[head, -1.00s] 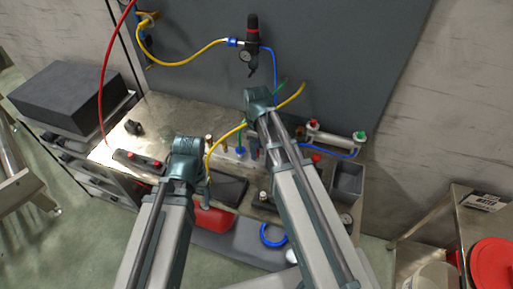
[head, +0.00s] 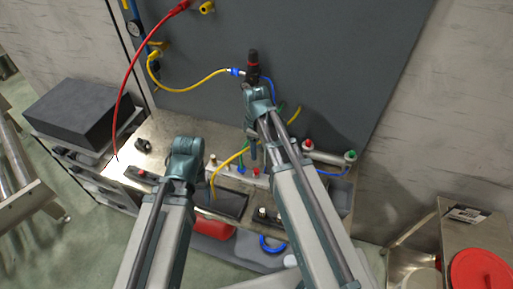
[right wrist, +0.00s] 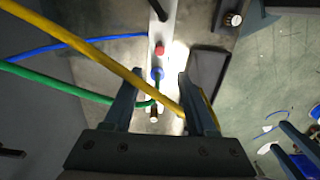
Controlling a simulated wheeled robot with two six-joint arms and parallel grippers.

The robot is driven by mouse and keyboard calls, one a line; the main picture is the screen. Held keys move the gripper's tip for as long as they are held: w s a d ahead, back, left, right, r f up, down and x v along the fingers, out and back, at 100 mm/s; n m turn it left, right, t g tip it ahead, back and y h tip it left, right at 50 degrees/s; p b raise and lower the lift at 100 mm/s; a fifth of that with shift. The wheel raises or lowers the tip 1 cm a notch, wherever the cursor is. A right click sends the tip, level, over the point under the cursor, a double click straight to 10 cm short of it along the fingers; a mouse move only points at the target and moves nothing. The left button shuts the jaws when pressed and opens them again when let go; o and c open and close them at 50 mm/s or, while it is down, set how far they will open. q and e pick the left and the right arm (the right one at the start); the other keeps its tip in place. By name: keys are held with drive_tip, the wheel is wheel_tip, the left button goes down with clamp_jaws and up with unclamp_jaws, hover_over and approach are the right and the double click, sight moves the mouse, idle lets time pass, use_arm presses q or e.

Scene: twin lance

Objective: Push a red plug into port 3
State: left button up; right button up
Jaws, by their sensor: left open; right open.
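A pale manifold strip (right wrist: 160,30) with a row of fittings lies on the bench; in the head view it is partly behind my right arm. A small red plug-like fitting (right wrist: 159,50) sits on it, also visible in the head view (head: 256,171). Beside it is a blue collar (right wrist: 157,73) with a green hose, then a brass fitting (right wrist: 153,114). No port numbers are readable. My right gripper (right wrist: 156,80) is open above the strip, its fingers either side of the collar and brass fitting, holding nothing visible. My left gripper (right wrist: 277,136) is open and apart from the strip.
A yellow hose (right wrist: 90,50) and a green hose (right wrist: 60,87) cross close to my right fingers. A dark tray (right wrist: 208,75) lies beside the strip. A red hose (head: 121,95) hangs from the wall panel at left. A regulator (head: 252,65) stands behind my right arm.

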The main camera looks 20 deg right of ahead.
sight(256, 170)
use_arm(q)
wheel_tip(256, 170, up, 2)
drive_tip(key=shift+p, duration=0.55)
use_arm(e)
wheel_tip(256, 170, up, 2)
drive_tip(key=shift+f, duration=0.1)
drive_tip(key=shift+c, duration=1.1)
drive_tip(key=shift+n, duration=0.6)
wheel_tip(256, 170, down, 5)
drive_tip(key=b, duration=0.5)
clamp_jaws()
use_arm(q)
wheel_tip(256, 170, down, 6)
drive_tip(key=b, duration=0.1)
use_arm(e)
drive_tip(key=shift+f, duration=0.4)
use_arm(q)
drive_tip(key=shift+f, duration=0.1)
use_arm(e)
wheel_tip(256, 170, down, 6)
drive_tip(key=b, duration=0.6)
use_arm(q)
wheel_tip(256, 170, down, 6)
drive_tip(key=shift+r, duration=0.1)
